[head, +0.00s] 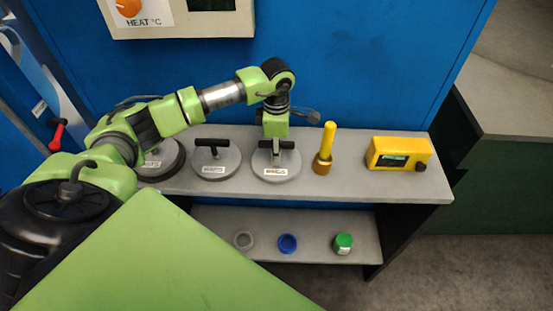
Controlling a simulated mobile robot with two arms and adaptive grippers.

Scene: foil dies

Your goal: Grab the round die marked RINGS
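Three round grey dies with black T-handles and white labels stand in a row on the upper shelf: a left one (163,163), partly hidden by my arm, a middle one (217,167) and a right one (276,172). The label lettering is too small to read, so I cannot tell which is marked RINGS. My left gripper (276,151) points down at the black handle of the right die, which shows on both sides of it. The fingers are too small to tell whether they are open or closed on the handle. My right gripper is out of view.
Right of the dies stand a yellow-handled tool (325,150) and a yellow device with a display (399,154). A blue wall (370,60) closes the back.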

